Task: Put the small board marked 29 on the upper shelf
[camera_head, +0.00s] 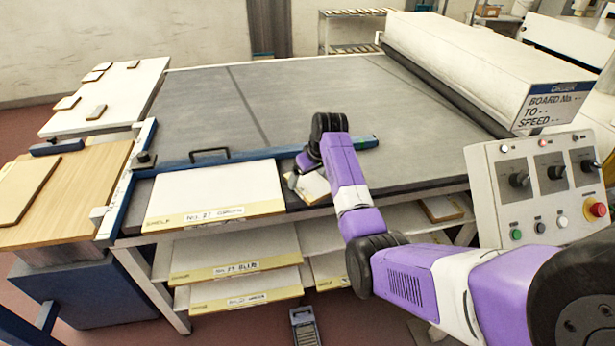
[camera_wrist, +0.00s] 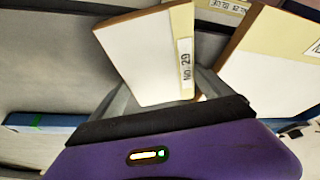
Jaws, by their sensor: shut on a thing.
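The small board marked 29 (camera_wrist: 138,58) is white with a cream label strip reading "NO. 29" and a brown edge. My gripper (camera_wrist: 160,98) is shut on its near end. In the head view the board (camera_head: 314,187) shows partly below my gripper (camera_head: 300,178), over the table's front edge; my arm hides the rest. The upper shelf (camera_head: 335,240) runs under the table's front, below and near the board. A large cream-edged board (camera_head: 236,259) sticks out at its left. My arm hides part of the shelf.
A large white board (camera_head: 215,188) lies on the table's front left, beside my gripper. Another board (camera_head: 246,288) sticks out lower down. A blue rail (camera_head: 200,161) with a black handle crosses the table. A control panel (camera_head: 540,190) stands at right.

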